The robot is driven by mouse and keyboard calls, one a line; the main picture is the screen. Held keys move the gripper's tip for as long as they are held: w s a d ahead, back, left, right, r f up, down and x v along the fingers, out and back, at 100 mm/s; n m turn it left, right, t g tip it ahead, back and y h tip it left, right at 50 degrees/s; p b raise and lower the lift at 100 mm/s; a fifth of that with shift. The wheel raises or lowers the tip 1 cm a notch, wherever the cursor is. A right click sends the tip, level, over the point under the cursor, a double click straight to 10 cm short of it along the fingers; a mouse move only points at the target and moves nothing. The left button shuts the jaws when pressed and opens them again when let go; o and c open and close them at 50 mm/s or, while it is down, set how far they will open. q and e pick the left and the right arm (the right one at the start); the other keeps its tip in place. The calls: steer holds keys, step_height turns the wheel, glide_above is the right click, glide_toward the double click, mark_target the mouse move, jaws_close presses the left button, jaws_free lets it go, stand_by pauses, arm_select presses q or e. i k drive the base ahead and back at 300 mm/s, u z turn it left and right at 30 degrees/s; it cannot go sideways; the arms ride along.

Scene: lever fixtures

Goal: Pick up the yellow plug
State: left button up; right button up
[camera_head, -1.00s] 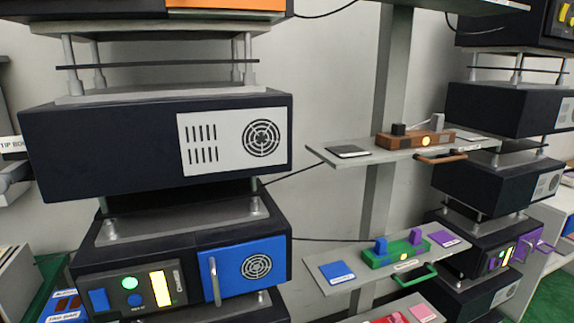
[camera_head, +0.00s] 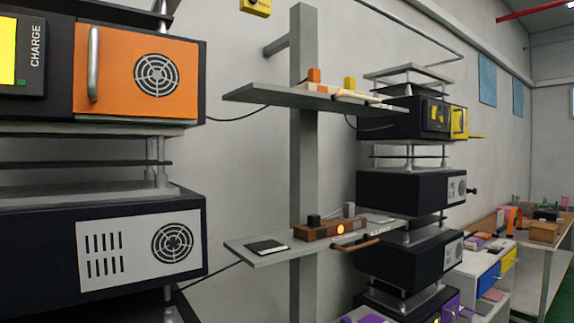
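On the upper grey shelf (camera_head: 265,95) on the post, a small upright yellow block (camera_head: 350,83) stands toward the right; it looks like the yellow plug, but it is small and I cannot be sure. A small orange block (camera_head: 314,76) stands to its left. A pale cream base (camera_head: 350,95) lies around the foot of the yellow block, partly hidden by the shelf's edge. A cable hangs from the shelf on each side. Neither of my grippers is in view.
Dark cabinets stand left, one with an orange door (camera_head: 115,80), and right, one with a yellow door (camera_head: 459,122). A yellow box (camera_head: 255,6) is at the top.

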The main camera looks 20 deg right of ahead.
mark_target(349, 84)
steer(key=z, duration=2.3)
steer(key=i, duration=1.85)
steer(key=u, duration=2.9)
